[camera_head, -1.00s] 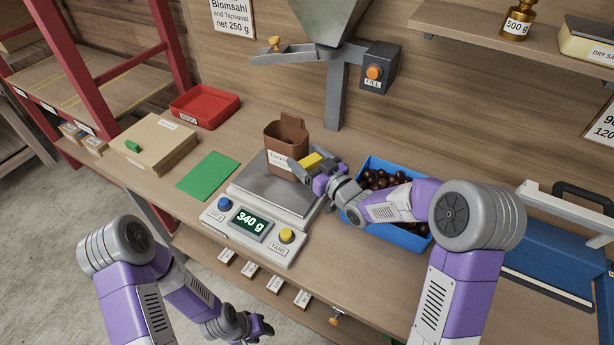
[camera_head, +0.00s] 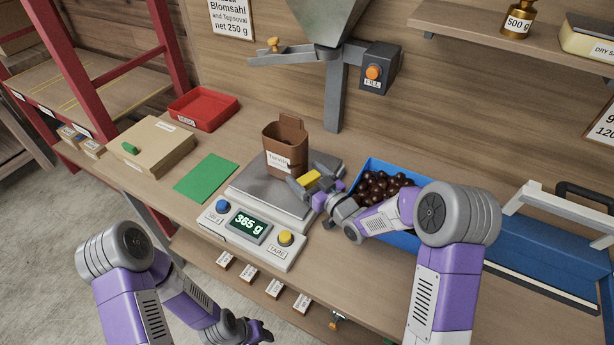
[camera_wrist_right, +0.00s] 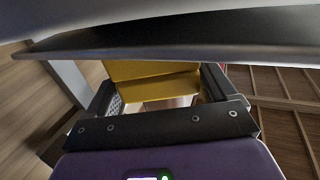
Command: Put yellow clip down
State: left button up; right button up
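The yellow clip (camera_head: 309,178) is low over the front right part of the scale's grey pan (camera_head: 262,184). Whether it touches the pan is hard to see. My right gripper (camera_head: 308,182) is shut on it, and the wrist view shows the yellow clip (camera_wrist_right: 150,80) between the dark fingers. A brown bag (camera_head: 285,148) with a white label stands upright on the pan, just behind the clip. The scale (camera_head: 250,237) display reads 365 g. My left gripper (camera_head: 262,330) is low at the bottom edge, away from the bench; its finger opening is unclear.
A blue bin (camera_head: 372,164) of chestnuts stands right of the scale, partly behind my right arm. A green mat (camera_head: 206,177), a beige box (camera_head: 150,150) and a red tray (camera_head: 203,108) lie to the left. A hopper with a post (camera_head: 335,95) stands behind.

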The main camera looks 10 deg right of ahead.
jog(key=shift+o, duration=1)
jog(key=shift+r, duration=0.1)
